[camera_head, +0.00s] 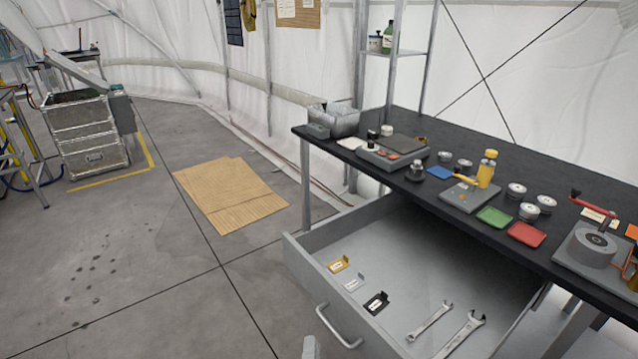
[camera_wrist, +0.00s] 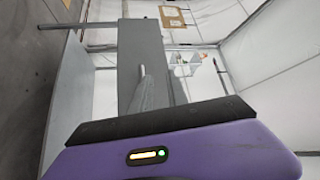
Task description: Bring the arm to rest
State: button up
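My gripper shows only in part. In the wrist view its purple body and black band fill the bottom, and one grey finger shape (camera_wrist: 148,92) stands up from it near the middle. A second finger cannot be made out, so I cannot tell open from shut. In the head view a small grey tip (camera_head: 311,348), probably my gripper's, shows at the bottom edge, left of the drawer handle (camera_head: 338,328) in the picture. No held thing is visible. The rest of my arm is out of view.
Small parts crowd the bench.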

jog(key=s+d+r+n+g, duration=0.1)
jog(key=s+d+r+n, duration=0.2)
jog(key=s, duration=0.9)
jog(key=s+d+r+n+g, duration=0.2)
jog(key=s+d+r+n, duration=0.2)
jog(key=s+d+n, duration=0.3)
jog(key=s+d+r+n+g, duration=0.2)
jog(key=s+d+n, duration=0.3)
jog(key=s+d, duration=0.6)
jog(key=shift+s+d+r+n+y, duration=0.15)
jog(key=shift+s+r+n+y, duration=0.4)
jog(key=shift+s, duration=2.3)
